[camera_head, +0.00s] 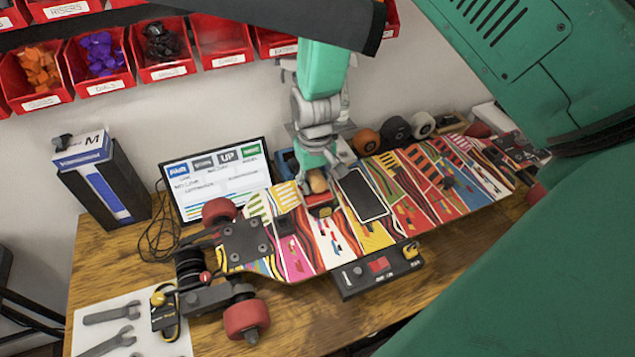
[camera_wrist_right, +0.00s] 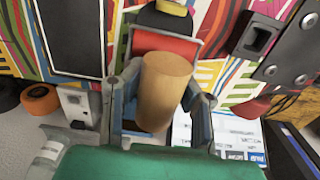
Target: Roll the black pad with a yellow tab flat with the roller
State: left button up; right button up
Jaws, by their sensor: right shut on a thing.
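My right gripper (camera_head: 317,172) comes down from the top of the head view and is shut on the roller's wooden handle; it also shows in the right wrist view (camera_wrist_right: 160,100). The roller (camera_head: 319,182) has a tan handle (camera_wrist_right: 165,88) and a red cylinder (camera_wrist_right: 168,46). The black pad (camera_wrist_right: 163,20) with its yellow tab (camera_wrist_right: 172,6) lies on the patterned skateboard deck, just beyond the red cylinder. The roller hides part of the pad, and I cannot tell whether they touch. My left gripper is not in view.
The skateboard (camera_head: 395,225) lies across the wooden table (camera_head: 320,315). A black rectangular panel (camera_head: 363,194) lies on the deck beside the roller. A black switch box (camera_head: 378,270) sits at the front. A monitor (camera_head: 218,180) and red bins (camera_head: 100,62) are behind.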

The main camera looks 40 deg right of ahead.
jog(key=shift+w, duration=0.35)
jog(key=shift+w+d, duration=0.4)
jog(key=shift+w, duration=0.25)
jog(key=shift+w+d+f, duration=0.1)
jog(key=shift+w, duration=0.9)
jog(key=shift+s+a+p, duration=0.2)
jog(key=shift+s+p, duration=0.35)
jog(key=shift+s, duration=0.8)
jog(key=shift+s+a+p, duration=0.2)
jog(key=shift+s+p, duration=0.3)
jog(key=shift+s, duration=0.85)
jog(key=shift+w+d, duration=0.1)
jog(key=shift+w, duration=0.15)
jog(key=shift+w+f+b, duration=0.15)
jog(key=shift+w+b, duration=0.3)
jog(key=shift+w, duration=0.8)
jog(key=shift+w+d, duration=0.15)
jog(key=shift+w, duration=1)
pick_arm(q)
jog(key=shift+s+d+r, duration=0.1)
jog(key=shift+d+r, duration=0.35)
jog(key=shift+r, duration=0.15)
